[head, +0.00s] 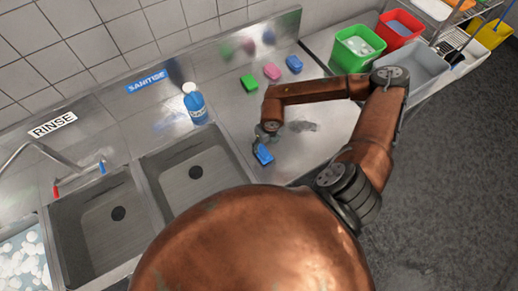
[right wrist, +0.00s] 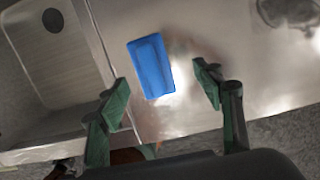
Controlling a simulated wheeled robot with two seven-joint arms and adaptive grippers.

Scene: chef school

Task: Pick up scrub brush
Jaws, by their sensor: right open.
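A blue block-shaped piece, which I take for the scrub brush (head: 264,155), lies on the steel counter just right of the right-hand sink basin. No bristles can be made out. In the right wrist view the blue brush (right wrist: 151,66) lies ahead of and between the two green fingertips, slightly tilted. My right gripper (head: 267,136) is open and empty above it; its spread fingers also show in the wrist view (right wrist: 161,93). In the head view the gripper sits close to the brush's far end. My left gripper is not in view.
Green (head: 249,83), pink (head: 272,71) and blue (head: 294,64) blocks lie along the counter's back. A blue bottle (head: 195,104) stands behind the sinks. Green (head: 358,45) and red (head: 399,28) bins stand at the back right. The counter around the brush is clear.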

